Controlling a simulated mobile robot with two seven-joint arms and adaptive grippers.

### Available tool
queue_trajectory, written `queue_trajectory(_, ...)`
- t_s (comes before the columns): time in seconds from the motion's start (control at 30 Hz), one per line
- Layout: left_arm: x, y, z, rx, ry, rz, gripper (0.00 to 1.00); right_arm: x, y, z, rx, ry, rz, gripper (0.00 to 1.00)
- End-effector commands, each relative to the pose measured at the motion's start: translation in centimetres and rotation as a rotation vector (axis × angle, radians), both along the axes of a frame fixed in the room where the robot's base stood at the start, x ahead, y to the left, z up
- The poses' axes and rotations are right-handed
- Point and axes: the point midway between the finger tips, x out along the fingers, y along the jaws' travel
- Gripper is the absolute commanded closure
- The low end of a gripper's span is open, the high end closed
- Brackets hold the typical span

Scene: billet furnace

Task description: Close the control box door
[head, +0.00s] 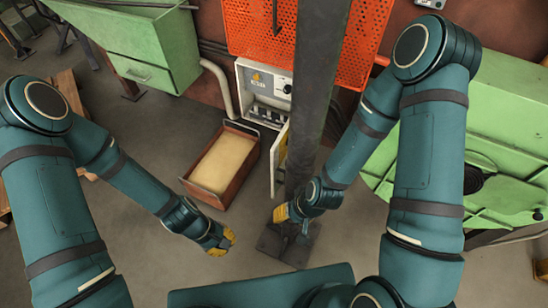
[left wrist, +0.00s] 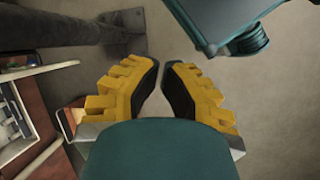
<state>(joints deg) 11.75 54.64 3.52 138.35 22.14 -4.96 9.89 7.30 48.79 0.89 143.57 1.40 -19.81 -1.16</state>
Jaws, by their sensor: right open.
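The control box (head: 264,88) is a white wall box in the head view, with a dial and a row of switches on its front. Its door (head: 279,160) stands open, swung out toward me beside the dark post. My right gripper (head: 283,213) is open and empty, low near the door's bottom edge and the post; I cannot tell whether it touches the door. My left gripper (head: 226,243) is lower and to the left, away from the door. In the left wrist view its yellow fingertips (left wrist: 161,66) nearly meet, with nothing between them.
A dark post (head: 314,100) on a floor plate (head: 290,245) stands right of the door. A brown crate (head: 250,160) with a pale slab lies left of it. Green machines stand at left (head: 150,45) and right (head: 500,120). An orange perforated panel (head: 250,28) is above.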

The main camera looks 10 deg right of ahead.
Motion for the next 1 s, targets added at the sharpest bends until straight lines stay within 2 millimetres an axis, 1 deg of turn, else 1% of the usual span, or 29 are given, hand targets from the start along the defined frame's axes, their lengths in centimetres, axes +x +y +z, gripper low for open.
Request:
queue_trajectory(0.03,-0.7,-0.6,-0.1,-0.017,0.096,0.097,1.0,-0.1,0.0,0.2,-0.002,0.003,0.001,0.53)
queue_trajectory(0.13,-1.8,-2.6,0.0,-0.067,0.321,0.332,1.0,-0.3,-0.1,0.5,-0.005,0.009,0.003,0.53)
queue_trajectory(0.2,-2.0,-4.4,0.4,-0.115,0.491,0.514,1.0,-0.4,-0.1,0.7,-0.007,0.014,0.003,0.53)
queue_trajectory(0.27,-1.6,-6.0,0.9,-0.164,0.639,0.673,1.0,-0.5,-0.1,0.9,-0.009,0.017,0.004,0.53)
queue_trajectory(0.3,-1.2,-7.1,1.3,-0.202,0.738,0.778,1.0,-0.6,-0.2,1.0,-0.01,0.02,0.005,0.53)
queue_trajectory(0.37,-0.1,-8.7,1.9,-0.266,0.886,0.935,1.0,-0.6,-0.2,1.1,-0.012,0.024,0.005,0.53)
queue_trajectory(0.4,1.0,-9.8,2.4,-0.316,0.988,1.034,1.0,-0.7,-0.2,1.1,-0.012,0.024,0.005,0.53)
queue_trajectory(0.47,2.8,-11.2,3.2,-0.402,1.149,1.18,1.0,-0.6,-0.2,1.1,-0.01,0.021,0.004,0.53)
queue_trajectory(0.53,5.4,-12.4,4.2,-0.518,1.34,1.339,1.0,-0.5,-0.1,1.0,-0.007,0.016,0.004,0.53)
queue_trajectory(0.6,8.3,-12.9,4.9,-0.644,1.514,1.477,1.0,-0.3,0.0,1.0,-0.003,0.01,0.003,0.53)
queue_trajectory(0.7,12.1,-12.6,5.5,-0.818,1.717,1.629,1.0,-0.2,0.0,1.0,0.001,0.004,0.001,0.53)
queue_trajectory(0.8,14.9,-11.7,5.6,-0.962,1.856,1.722,1.0,-0.1,0.1,1.0,0.006,-0.001,0.001,0.53)
queue_trajectory(0.9,16.4,-10.9,5.6,-1.051,1.93,1.769,1.0,0.0,0.2,1.0,0.007,-0.004,0.001,0.53)
queue_trajectory(1.0,17.1,-10.8,5.6,-1.086,1.956,1.784,1.0,0.0,0.2,0.9,0.008,-0.005,0.0,0.53)
